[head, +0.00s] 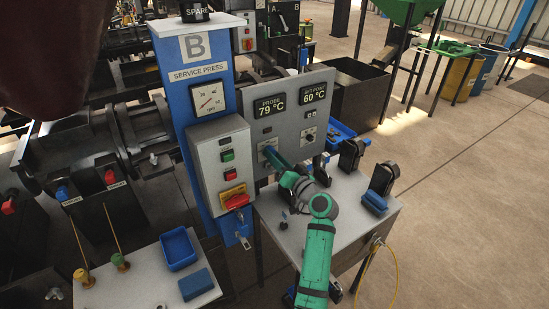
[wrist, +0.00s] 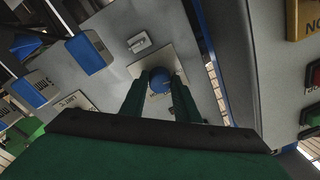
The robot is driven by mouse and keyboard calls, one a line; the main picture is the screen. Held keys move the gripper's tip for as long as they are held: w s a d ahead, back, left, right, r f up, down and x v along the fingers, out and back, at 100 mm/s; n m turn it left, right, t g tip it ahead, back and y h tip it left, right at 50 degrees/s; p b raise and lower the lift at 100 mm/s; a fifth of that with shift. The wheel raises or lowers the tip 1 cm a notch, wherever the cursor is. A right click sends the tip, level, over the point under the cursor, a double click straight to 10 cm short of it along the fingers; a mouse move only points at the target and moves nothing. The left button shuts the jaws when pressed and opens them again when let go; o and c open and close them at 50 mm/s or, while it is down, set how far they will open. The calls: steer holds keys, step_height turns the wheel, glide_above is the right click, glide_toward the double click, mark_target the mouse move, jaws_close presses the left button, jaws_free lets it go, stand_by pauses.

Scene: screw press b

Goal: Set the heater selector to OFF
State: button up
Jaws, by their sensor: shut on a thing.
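The grey heater panel (head: 289,112) stands right of the blue press column, with displays reading PROBE 79 °C and SET POINT 60 °C. My gripper (head: 269,152) reaches the panel's lower left and covers the knob there. In the wrist view my gripper (wrist: 160,80) has its two green fingers on either side of a round blue knob (wrist: 159,84) on a pale plate, shut on it. This knob appears to be the heater selector. Its pointer direction and the plate's lettering are mostly hidden or too small to read.
A second small knob (head: 308,135) sits on the panel's right side. Left of it is a grey box (head: 222,165) with green and red buttons and a red-and-yellow switch (head: 236,199). Below is a grey table (head: 345,217) with black-and-blue blocks (head: 377,197).

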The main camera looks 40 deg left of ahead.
steer(key=shift+f, duration=0.1)
stand_by(0.3)
steer(key=o, duration=1)
steer(key=shift+o, duration=0.2)
steer(key=v, duration=1.1)
steer(key=shift+a, duration=0.15)
